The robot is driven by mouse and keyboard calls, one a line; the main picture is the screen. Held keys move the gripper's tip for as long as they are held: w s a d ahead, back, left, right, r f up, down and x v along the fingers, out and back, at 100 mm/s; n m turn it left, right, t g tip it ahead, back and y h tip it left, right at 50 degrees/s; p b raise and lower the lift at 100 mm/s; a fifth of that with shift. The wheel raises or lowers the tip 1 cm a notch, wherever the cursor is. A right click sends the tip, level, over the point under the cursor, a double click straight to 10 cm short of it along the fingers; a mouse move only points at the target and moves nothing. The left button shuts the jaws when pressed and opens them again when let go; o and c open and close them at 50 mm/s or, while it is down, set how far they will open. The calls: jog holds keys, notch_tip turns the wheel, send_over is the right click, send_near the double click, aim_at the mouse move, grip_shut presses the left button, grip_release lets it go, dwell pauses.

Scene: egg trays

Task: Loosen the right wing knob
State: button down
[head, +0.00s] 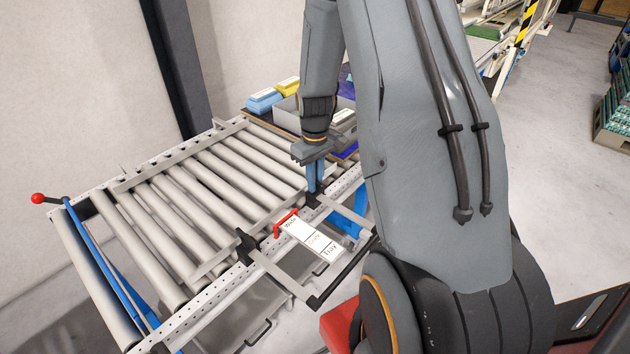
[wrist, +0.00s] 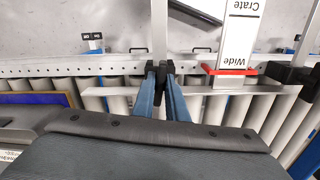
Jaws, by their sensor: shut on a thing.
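The right wing knob (head: 312,201) is a small black part on the perforated near rail of the roller conveyor. My gripper (head: 315,184) points straight down on it, its blue fingers close together. In the wrist view my gripper (wrist: 161,88) has one finger on each side of the black knob (wrist: 161,76), shut on it. The fingers hide much of the knob, so its turn angle cannot be told. The other black wing knob (head: 247,245) stands farther left on the same rail, apart from my gripper.
A white label plate (head: 312,238) with a red end (head: 285,222) lies between the knobs. Grey bracket arms run out to a black-cornered bar (head: 316,300). Rollers (head: 215,195) fill the conveyor. Blue and yellow boxes (head: 264,100) and a grey bin stand behind my gripper.

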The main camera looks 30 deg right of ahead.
jog(key=shift+r+n, duration=0.1)
jog(key=shift+n, duration=0.5)
jog(key=c, duration=1.8)
grip_release()
jog(key=shift+o, duration=0.2)
jog(key=shift+r+b, duration=1.05)
jog(key=shift+r, duration=2.8)
jog(key=shift+a, duration=0.1)
